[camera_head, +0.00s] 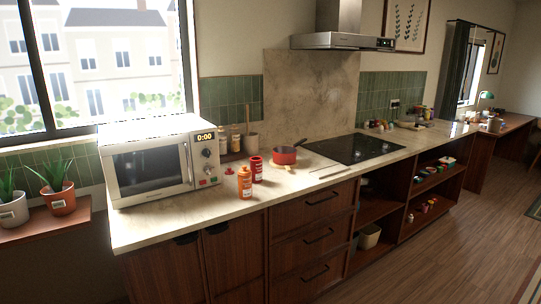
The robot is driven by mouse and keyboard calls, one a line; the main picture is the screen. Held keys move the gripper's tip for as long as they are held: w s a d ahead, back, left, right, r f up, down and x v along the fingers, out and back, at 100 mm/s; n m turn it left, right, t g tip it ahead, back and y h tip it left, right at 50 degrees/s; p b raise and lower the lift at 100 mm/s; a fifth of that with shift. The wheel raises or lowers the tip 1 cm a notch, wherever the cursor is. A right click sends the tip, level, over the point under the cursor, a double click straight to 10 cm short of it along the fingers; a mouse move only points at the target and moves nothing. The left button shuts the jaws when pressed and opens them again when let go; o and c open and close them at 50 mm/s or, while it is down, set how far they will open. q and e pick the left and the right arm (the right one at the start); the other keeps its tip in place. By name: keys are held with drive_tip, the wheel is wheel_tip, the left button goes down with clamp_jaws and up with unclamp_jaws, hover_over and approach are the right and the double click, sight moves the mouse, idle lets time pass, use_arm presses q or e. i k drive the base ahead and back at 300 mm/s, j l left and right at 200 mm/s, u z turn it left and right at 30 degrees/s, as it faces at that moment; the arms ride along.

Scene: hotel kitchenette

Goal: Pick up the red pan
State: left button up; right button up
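The red pan (285,156) sits upright on the light stone counter (230,206), just left of the black cooktop. Its dark handle points up and to the right, towards the cooktop. Neither my left nor my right gripper shows in the head view.
A red can (256,169), an orange bottle (245,186) and a small red item (229,171) stand left of the pan. A microwave (158,161) fills the counter's left end. The cooktop (353,148) is bare, with a range hood (342,41) above. Wooden floor (433,254) lies open at right.

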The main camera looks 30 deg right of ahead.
sight(282, 156)
drive_tip(key=i+l+u, duration=0.15)
drive_tip(key=l, duration=0.45)
drive_tip(key=i+l+u, duration=0.2)
drive_tip(key=l, duration=0.35)
drive_tip(key=l+u, duration=0.15)
drive_tip(key=l, duration=0.45)
drive_tip(key=l+u, duration=0.1)
drive_tip(key=l, duration=1.7)
drive_tip(key=i, duration=0.05)
